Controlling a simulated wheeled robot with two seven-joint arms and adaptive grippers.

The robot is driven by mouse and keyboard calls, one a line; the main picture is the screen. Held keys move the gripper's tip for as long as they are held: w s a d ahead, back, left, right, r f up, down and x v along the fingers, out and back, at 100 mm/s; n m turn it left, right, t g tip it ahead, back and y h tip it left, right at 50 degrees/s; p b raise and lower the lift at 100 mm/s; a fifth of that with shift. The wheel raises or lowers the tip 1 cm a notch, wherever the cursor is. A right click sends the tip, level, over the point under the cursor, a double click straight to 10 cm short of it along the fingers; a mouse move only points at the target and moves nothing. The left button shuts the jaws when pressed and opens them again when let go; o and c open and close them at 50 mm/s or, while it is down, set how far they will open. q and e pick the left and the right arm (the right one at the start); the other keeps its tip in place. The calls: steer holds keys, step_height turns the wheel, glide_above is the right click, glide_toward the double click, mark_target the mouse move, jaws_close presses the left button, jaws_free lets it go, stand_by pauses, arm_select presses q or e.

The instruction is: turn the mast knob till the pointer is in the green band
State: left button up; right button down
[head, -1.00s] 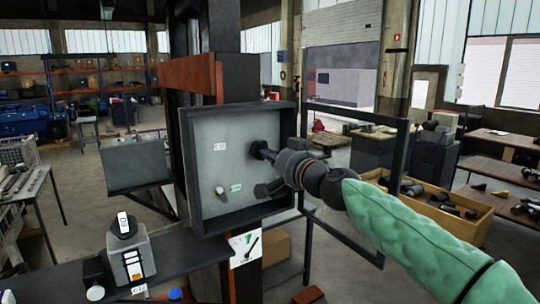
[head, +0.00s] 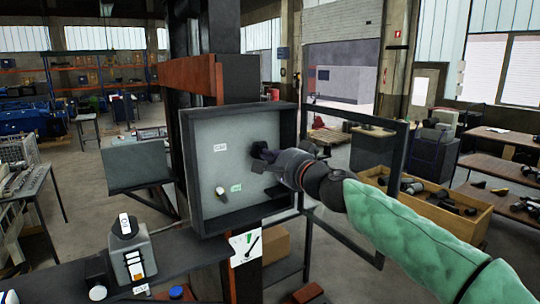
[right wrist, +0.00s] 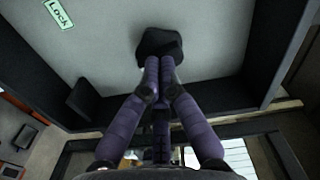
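The mast knob (head: 258,149) is a dark knob on the grey panel inside an open box; it also shows in the right wrist view (right wrist: 158,42). My right gripper (head: 267,158) is in front of it. In the right wrist view, its purple fingers (right wrist: 159,64) are together, with their tips overlapping the knob's lower edge. The knob is not visibly between them, and I cannot tell whether they touch it. A white dial (head: 239,241) below the box has a green mark and a black pointer (head: 253,246). The pointer slants up right, seemingly right of the green. My left gripper is not in view.
The box (head: 190,170) has raised dark walls around the panel. A green label (head: 236,188) and a pale-ended lever (head: 221,192) are at its lower left. The box's open framed door (head: 405,170) stands to the right, near my right arm. A dark shelf (head: 75,280) is lower left.

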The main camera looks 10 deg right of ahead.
steer(key=m, duration=0.4)
steer(key=shift+p, duration=0.35)
steer(key=c, duration=1.1)
jaws_free()
